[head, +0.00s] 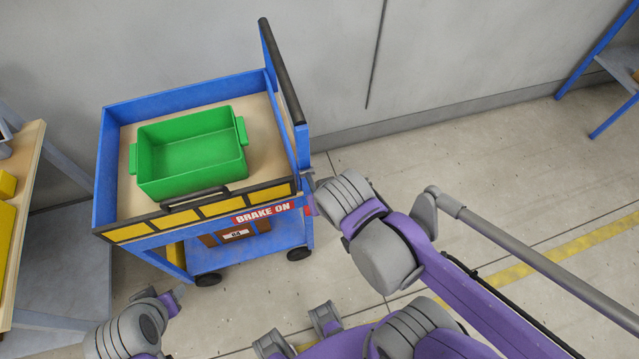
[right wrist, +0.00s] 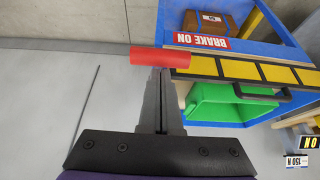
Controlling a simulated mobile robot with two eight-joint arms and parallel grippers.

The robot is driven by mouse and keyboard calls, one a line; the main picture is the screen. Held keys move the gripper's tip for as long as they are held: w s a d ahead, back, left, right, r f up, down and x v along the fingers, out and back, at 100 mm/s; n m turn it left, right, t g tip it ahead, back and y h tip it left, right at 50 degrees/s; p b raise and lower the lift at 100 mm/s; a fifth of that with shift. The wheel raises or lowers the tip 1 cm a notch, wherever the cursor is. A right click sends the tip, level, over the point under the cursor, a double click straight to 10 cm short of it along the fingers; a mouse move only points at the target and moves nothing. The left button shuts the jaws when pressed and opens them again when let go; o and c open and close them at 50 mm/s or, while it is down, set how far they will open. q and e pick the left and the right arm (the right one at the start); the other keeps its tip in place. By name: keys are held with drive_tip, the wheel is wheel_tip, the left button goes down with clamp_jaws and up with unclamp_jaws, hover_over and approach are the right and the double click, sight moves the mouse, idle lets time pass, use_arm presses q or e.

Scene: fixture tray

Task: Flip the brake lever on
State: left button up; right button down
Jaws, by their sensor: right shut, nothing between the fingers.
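The blue cart (head: 103,165) stands left of centre in the head view, with a red "BRAKE ON" label (head: 262,213) on its front edge. The red brake lever handle (right wrist: 160,57) lies crosswise just beyond my right fingertips in the right wrist view, close to the label (right wrist: 202,41); in the head view only a bit of red shows at the cart's front right corner. My right gripper (right wrist: 163,75) is shut and empty, at the handle; I cannot tell whether it touches. My left gripper (head: 178,292) is low in front of the cart, its jaws unclear.
A green bin (head: 150,185) sits on the cart's top tray. A brown box (head: 256,226) is on the shelf below. A wooden bench (head: 30,165) with yellow items stands at the left edge.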

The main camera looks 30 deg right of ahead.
use_arm(q)
drive_tip(key=shift+s+f, duration=0.1)
drive_tip(key=shift+f, duration=0.05)
use_arm(e)
drive_tip(key=shift+s+a+f, duration=0.1)
drive_tip(key=shift+s+f, duration=0.4)
drive_tip(key=shift+f, duration=0.2)
drive_tip(key=shift+r, duration=0.1)
